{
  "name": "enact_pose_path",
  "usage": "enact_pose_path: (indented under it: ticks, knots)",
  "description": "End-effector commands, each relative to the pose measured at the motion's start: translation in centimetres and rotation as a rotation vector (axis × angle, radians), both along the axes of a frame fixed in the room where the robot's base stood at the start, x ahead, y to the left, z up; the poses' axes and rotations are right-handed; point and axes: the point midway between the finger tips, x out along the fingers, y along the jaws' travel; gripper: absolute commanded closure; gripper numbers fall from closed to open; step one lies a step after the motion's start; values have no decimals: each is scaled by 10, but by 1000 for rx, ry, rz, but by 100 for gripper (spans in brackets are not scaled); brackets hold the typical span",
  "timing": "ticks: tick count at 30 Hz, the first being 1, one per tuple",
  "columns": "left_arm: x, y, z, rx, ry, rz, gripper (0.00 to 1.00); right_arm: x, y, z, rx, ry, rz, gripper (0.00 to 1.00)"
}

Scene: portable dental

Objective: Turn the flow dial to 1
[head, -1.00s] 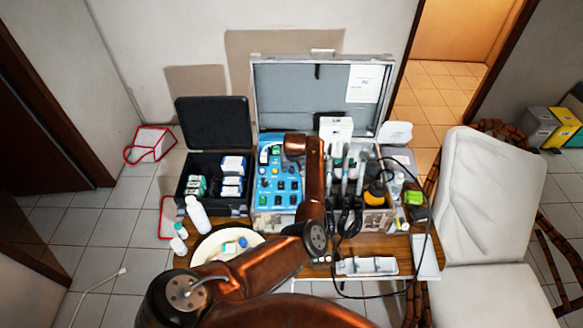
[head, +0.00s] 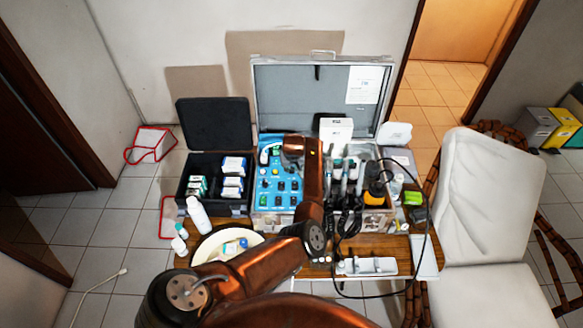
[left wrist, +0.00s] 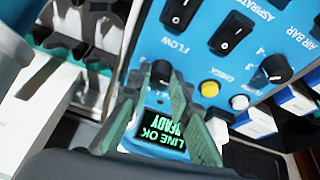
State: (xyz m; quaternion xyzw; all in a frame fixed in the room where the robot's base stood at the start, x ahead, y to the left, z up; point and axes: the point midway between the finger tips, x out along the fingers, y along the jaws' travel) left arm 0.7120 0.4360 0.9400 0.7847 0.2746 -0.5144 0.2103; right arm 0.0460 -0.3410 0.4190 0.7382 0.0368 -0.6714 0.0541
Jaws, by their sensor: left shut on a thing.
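The flow dial (left wrist: 160,71) is a small black knob on the blue control panel, beside the printed word FLOW in the left wrist view. My left gripper (left wrist: 159,83) has its two greenish fingers on either side of this knob and is shut on it. The dial's pointer and scale cannot be read here. Below the knob, between the fingers, a small screen (left wrist: 165,127) reads LINE OK READY. In the head view the blue panel (head: 268,197) lies in the open case, and my left arm covers its right side and the gripper. My right gripper is not in view.
Black rocker switches (left wrist: 232,32), a yellow button (left wrist: 210,88) and another black knob (left wrist: 270,66) are close to the fingers. A handpiece rack (left wrist: 82,35) stands at the left. In the head view, a black cable (head: 432,235) loops over the crowded table's right side.

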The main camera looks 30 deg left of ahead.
Motion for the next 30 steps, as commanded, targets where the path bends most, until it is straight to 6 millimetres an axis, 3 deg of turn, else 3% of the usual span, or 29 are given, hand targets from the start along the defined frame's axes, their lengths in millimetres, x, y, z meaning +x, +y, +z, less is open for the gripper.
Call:
enact_pose_path:
  ticks: [18,30]
  knots:
    - [-2,4,5,21,16,-485,100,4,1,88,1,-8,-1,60]
    - [-1,5,1,35,22,-818,100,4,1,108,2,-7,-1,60]
